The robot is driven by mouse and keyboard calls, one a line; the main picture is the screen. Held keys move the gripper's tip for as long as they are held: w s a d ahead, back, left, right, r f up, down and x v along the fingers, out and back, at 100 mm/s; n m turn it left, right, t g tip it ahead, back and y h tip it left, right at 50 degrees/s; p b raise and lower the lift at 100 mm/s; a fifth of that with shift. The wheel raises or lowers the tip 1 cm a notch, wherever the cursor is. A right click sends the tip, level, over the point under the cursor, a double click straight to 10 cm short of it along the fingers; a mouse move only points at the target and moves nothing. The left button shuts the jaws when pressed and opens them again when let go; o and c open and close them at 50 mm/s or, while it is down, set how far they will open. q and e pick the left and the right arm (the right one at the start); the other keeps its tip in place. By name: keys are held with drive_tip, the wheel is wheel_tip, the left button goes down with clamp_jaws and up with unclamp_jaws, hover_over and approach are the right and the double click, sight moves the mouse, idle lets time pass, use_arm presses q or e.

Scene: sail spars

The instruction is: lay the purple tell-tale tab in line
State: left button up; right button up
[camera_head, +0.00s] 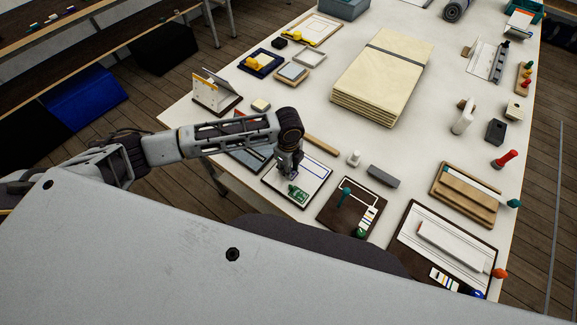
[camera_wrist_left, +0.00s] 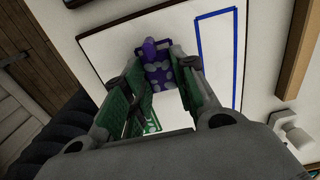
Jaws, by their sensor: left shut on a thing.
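The purple tell-tale tab (camera_wrist_left: 152,50), with paler dots, sits between the fingertips of my left gripper (camera_wrist_left: 168,72) in the left wrist view. The gripper is shut on it, over a white board (camera_wrist_left: 110,40). A blue rectangular outline (camera_wrist_left: 219,12) is on the board just right of the tab. In the head view my left gripper (camera_head: 289,168) is over the same board (camera_head: 318,180), and the tab is hidden there. Whether the tab touches the board I cannot tell. My right gripper is not in view.
A green dotted piece (camera_head: 297,192) lies near the board's lower edge. A wooden strip (camera_head: 320,144) is behind the board, a small white piece (camera_head: 353,158) to the right. A dark board (camera_head: 338,208) stands beside it. Folded cream cloth (camera_head: 385,75) fills the table middle.

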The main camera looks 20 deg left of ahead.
use_arm(q)
drive_tip(key=shift+f, duration=0.4)
drive_tip(key=o, duration=1)
drive_tip(key=shift+c, duration=0.9)
drive_tip(key=shift+r, duration=0.1)
drive_tip(key=shift+r, duration=3.45)
drive_tip(key=shift+s+f, duration=0.1)
